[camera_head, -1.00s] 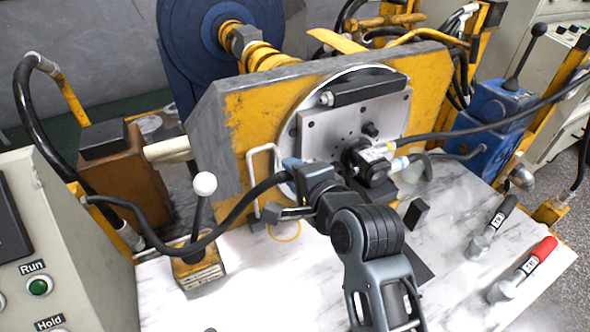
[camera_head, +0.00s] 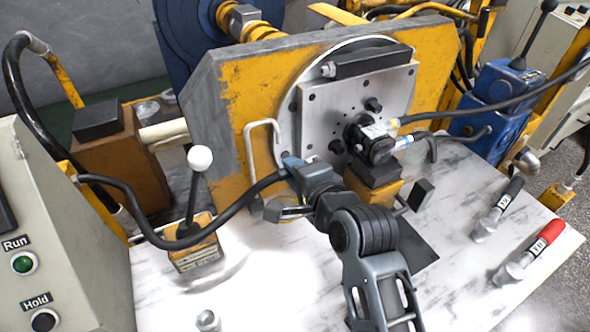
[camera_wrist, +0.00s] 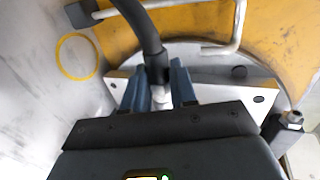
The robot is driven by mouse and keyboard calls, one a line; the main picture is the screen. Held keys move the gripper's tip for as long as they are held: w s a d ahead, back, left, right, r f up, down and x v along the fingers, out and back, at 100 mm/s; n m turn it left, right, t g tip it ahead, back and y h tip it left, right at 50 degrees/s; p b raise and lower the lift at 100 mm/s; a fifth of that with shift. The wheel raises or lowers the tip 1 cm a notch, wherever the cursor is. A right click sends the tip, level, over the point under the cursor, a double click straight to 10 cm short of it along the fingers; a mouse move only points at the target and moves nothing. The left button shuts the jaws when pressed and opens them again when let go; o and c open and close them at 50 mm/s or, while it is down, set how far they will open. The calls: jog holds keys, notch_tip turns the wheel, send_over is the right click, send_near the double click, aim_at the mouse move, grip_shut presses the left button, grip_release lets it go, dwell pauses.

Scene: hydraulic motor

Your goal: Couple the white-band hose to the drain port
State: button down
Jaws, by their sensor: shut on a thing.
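My gripper (camera_head: 292,166) is shut on the end of a black hose (camera_head: 235,212), left of the motor and in front of the round flange. In the wrist view the hose (camera_wrist: 143,30) runs up from between my two blue-grey fingers (camera_wrist: 160,88). A pale whitish fitting (camera_wrist: 160,98) shows between them. The black motor (camera_head: 372,143) sits on the bright mounting plate (camera_head: 330,110), apart from my gripper. Hoses with a yellow band (camera_head: 394,122) and a blue band (camera_head: 404,142) meet its right side. I cannot make out the drain port.
A bent metal handle (camera_head: 249,145) stands close to my gripper. A white-knobbed lever (camera_head: 199,159) stands at the left.

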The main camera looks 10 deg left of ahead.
jog(key=w+d, duration=0.4)
jog(key=d, duration=0.2)
jog(key=shift+d, duration=0.25)
dwell(0.6)
jog(key=shift+w+d+p, duration=0.3)
jog(key=shift+w+d, duration=0.35)
jog(key=shift+d, duration=0.2)
dwell(1.8)
jog(key=c, duration=0.8)
grip_release()
jog(key=shift+c, duration=0.2)
jog(key=p+v, duration=0.5)
jog(key=v, duration=0.2)
